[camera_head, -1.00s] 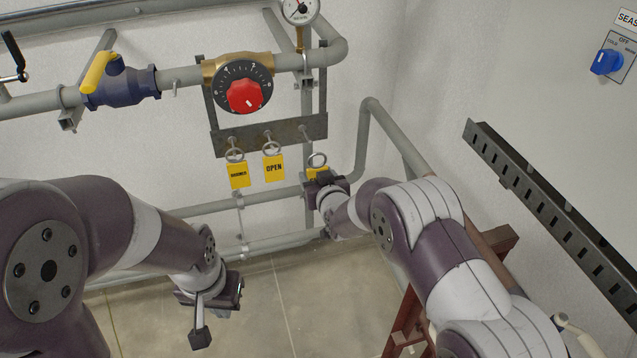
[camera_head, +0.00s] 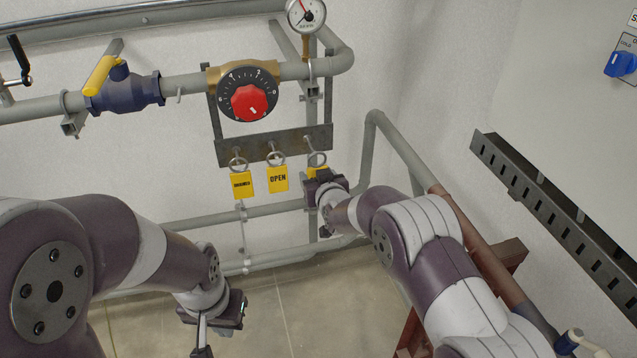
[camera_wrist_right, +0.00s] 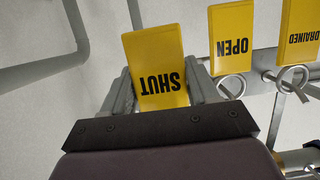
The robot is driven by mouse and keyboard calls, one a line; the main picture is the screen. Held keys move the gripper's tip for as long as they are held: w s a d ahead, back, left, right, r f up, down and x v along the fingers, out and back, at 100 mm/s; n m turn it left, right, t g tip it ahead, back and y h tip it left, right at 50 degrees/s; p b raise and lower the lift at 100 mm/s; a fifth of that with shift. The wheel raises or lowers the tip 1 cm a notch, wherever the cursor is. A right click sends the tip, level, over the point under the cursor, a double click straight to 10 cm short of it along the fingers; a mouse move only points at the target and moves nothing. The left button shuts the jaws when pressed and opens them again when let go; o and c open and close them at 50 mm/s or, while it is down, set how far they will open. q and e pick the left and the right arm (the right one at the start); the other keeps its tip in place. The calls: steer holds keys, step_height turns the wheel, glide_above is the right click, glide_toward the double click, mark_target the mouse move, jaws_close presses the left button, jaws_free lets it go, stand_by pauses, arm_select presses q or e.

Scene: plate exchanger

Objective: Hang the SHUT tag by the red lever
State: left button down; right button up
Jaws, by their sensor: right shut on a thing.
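The yellow SHUT tag (camera_wrist_right: 155,60) is between the fingers of my right gripper (camera_wrist_right: 158,88) in the right wrist view, its lettering upside down. In the head view my right gripper (camera_head: 318,180) is at the right end of the tag rail, shut on this tag, and hides most of it. The tag's ring (camera_head: 317,158) shows above, by the rightmost peg; I cannot tell whether it is still on the peg. My left gripper (camera_head: 205,340) hangs low, cut by the lower edge; its jaw state is unclear. I see no clear red lever.
OPEN (camera_head: 278,179) and DRAINED (camera_head: 242,184) tags hang on the rail (camera_head: 235,151). Above are a red dial knob (camera_head: 250,103), a gauge (camera_head: 306,14), a blue valve with yellow handle (camera_head: 101,76) and a black-handled lever (camera_head: 19,57). A slotted rail (camera_head: 560,220) is at right.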

mark_target(312, 166)
steer(key=shift+w+a+b, duration=0.25)
steer(key=shift+w+b, duration=0.15)
steer(key=shift+w, duration=0.35)
steer(key=shift+w+a+b, duration=0.3)
steer(key=shift+w+b, duration=0.05)
steer(key=shift+w, duration=0.45)
steer(key=shift+w+a+b, duration=0.25)
steer(key=shift+w+b, duration=0.15)
steer(key=shift+w, duration=0.35)
steer(key=s+d, duration=0.2)
steer(key=s, duration=0.5)
steer(key=shift+s+d+r, duration=0.2)
steer(key=shift+s+d, duration=0.15)
steer(key=shift+s, duration=0.05)
